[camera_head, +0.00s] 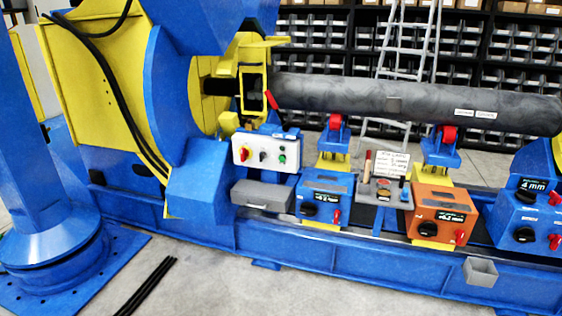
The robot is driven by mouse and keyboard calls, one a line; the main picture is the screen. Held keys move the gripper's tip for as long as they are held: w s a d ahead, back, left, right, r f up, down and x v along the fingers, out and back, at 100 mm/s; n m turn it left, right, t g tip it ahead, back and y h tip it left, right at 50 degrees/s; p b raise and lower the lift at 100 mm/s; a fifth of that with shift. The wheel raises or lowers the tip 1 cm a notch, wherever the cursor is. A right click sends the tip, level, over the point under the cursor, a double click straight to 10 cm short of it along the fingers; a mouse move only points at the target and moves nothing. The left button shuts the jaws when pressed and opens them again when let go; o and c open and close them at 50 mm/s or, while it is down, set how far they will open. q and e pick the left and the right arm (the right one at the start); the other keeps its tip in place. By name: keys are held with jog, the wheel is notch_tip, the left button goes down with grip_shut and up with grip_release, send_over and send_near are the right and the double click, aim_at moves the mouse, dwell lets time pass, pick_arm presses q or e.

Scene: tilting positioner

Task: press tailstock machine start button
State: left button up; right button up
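A white control panel (258,151) is mounted on the blue and yellow machine, left of the picture's middle. It carries a small green button (282,159) at its right side, a dark round knob (262,156) in the middle and a red control (243,153) at its left. The labels on the panel are too small to read. Neither of my grippers is in view, and nothing covers the panel's front.
A long grey cylinder (420,101) lies on red rollers above the bed. Blue boxes (325,198) and an orange box (442,213) with black knobs stand along the rail. A blue column (45,160) stands at the left. Dark rods (147,286) lie on the clear floor in front.

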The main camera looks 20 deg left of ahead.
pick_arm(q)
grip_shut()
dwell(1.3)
